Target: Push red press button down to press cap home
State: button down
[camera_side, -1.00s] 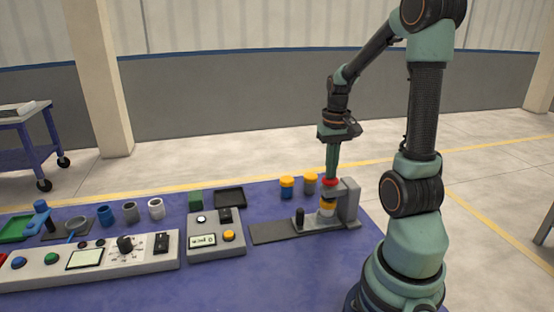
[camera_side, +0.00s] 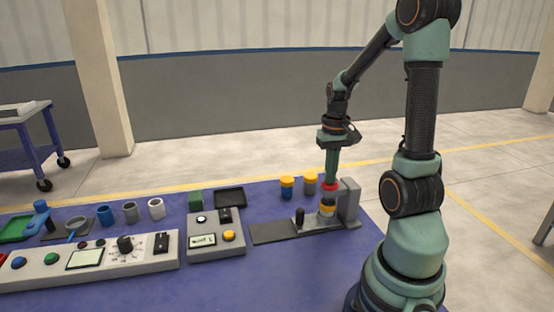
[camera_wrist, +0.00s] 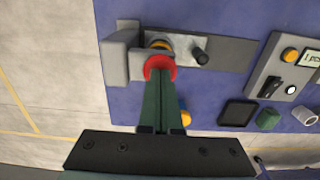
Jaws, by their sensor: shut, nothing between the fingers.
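The red press button (camera_side: 330,187) sits on top of the grey press (camera_side: 349,200) at the right of the table. My gripper (camera_side: 331,182) points straight down with its fingers shut and empty, its tips at the top of the red button. The wrist view also shows the red button (camera_wrist: 160,68) around the ends of the green fingers (camera_wrist: 158,80). Under the press head stands a pipe with a yellow cap (camera_side: 327,209), partly hidden by the press. I cannot tell exactly how far the cap is seated.
Two yellow-capped pipes, one blue (camera_side: 287,188) and one grey (camera_side: 310,184), stand behind the press. A dark slide plate with a black knob (camera_side: 300,217) extends left. A control box (camera_side: 216,232) and open pipes (camera_side: 130,212) are further left.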

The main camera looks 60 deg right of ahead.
dwell(0.5)
jog(key=shift+r, duration=3.45)
jog(key=w+a+r+n+t, duration=0.2)
jog(key=w+a+n, duration=0.1)
jog(key=a, duration=0.9)
jog(key=w+a+r+n+t, duration=0.2)
jog(key=a+n, duration=0.4)
jog(key=a, duration=0.6)
jog(key=shift+w+r+t, duration=0.4)
jog(key=shift+t, duration=0.4)
